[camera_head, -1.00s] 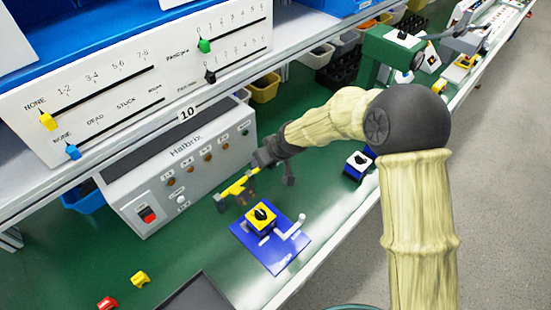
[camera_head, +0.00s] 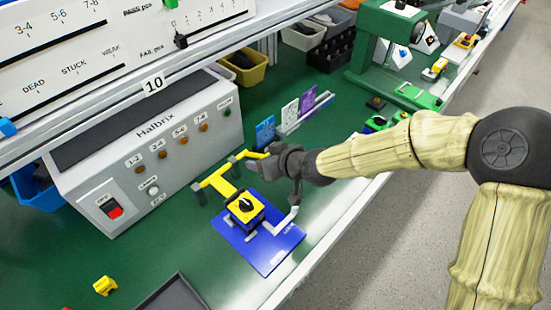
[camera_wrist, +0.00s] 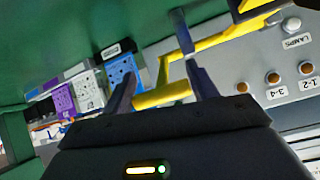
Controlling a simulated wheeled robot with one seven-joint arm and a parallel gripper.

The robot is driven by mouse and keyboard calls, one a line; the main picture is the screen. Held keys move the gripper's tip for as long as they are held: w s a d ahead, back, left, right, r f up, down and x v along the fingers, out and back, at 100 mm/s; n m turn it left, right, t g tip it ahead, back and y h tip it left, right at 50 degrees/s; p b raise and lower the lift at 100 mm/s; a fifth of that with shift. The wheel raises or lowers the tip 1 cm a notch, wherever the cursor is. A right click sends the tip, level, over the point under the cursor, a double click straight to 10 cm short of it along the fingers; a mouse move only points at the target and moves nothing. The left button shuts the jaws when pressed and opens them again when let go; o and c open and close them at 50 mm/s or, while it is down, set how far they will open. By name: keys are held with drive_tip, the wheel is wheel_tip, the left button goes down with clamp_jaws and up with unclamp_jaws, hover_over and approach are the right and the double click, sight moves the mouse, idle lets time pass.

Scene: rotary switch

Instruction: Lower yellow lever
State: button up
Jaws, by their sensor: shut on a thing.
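The yellow lever (camera_head: 217,181) is a bar frame with dark posts at its left end, standing behind the rotary switch on the green bench. My gripper (camera_head: 262,166) is at the lever's right end in the head view. In the wrist view the yellow lever (camera_wrist: 160,98) crosses between the two dark fingers of my gripper (camera_wrist: 162,88), which is shut on it. The rotary switch (camera_head: 246,206) is a yellow and black box with a black knob, on a blue plate (camera_head: 262,243). My gripper hides part of the lever's right end.
The grey Halbrix box (camera_head: 150,150) with buttons and a red switch stands behind and left. Blue, white and purple cards (camera_head: 290,113) stand behind my gripper. A grey tray (camera_head: 175,292) and a yellow piece (camera_head: 105,286) lie at the front left.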

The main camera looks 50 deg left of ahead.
drive_tip(key=shift+d+f+b, duration=0.25)
drive_tip(key=shift+f+b, duration=0.1)
drive_tip(key=shift+f, duration=0.15)
drive_tip(key=o, duration=1.3)
drive_tip(key=shift+a, duration=0.1)
drive_tip(key=shift+o, duration=0.2)
drive_tip(key=shift+r, duration=0.1)
drive_tip(key=shift+r, duration=0.1)
drive_tip(key=shift+w+d+r, duration=0.1)
drive_tip(key=shift+d+r, duration=0.1)
drive_tip(key=shift+d, duration=0.15)
drive_tip(key=p+v, duration=0.3)
drive_tip(key=v, duration=1.3)
drive_tip(key=shift+d+p, duration=0.2)
drive_tip(key=shift+p, duration=0.15)
drive_tip(key=shift+w+r, duration=0.1)
drive_tip(key=shift+r, duration=0.05)
